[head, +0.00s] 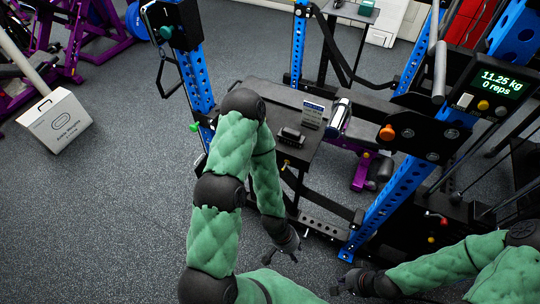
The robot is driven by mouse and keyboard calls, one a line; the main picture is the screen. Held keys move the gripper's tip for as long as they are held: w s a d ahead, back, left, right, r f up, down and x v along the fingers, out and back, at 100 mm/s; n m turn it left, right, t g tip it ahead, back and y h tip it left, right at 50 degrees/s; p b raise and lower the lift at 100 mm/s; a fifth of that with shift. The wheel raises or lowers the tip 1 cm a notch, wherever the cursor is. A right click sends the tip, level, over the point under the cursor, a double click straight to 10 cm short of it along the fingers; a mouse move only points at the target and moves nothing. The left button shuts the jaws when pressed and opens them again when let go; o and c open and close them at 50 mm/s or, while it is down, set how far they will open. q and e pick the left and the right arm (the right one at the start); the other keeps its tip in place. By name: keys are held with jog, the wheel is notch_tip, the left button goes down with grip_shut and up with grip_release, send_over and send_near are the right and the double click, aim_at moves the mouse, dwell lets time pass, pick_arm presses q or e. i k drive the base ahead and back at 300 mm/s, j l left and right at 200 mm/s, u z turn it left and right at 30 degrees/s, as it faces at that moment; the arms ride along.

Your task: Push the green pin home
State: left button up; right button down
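A small green pin (194,127) sticks out to the left from the left front blue upright (197,85) of the rack. How deep it sits cannot be made out. A teal knob (166,32) is higher on the same post. My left gripper (281,259) is low over the floor, below and to the right of the green pin and well apart from it. Its fingers look spread and empty. My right gripper (336,288) is near the bottom edge, farther from the pin, also with fingers apart and empty.
A black shelf (262,97) between the uprights holds a small black object (291,137), a sign card (313,115) and a shiny cylinder (338,116). An orange knob (387,132) and a display (499,84) are on the right. A white box (56,121) stands left; floor between is clear.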

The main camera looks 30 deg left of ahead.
aim_at(194, 127)
jog(key=u, duration=0.9)
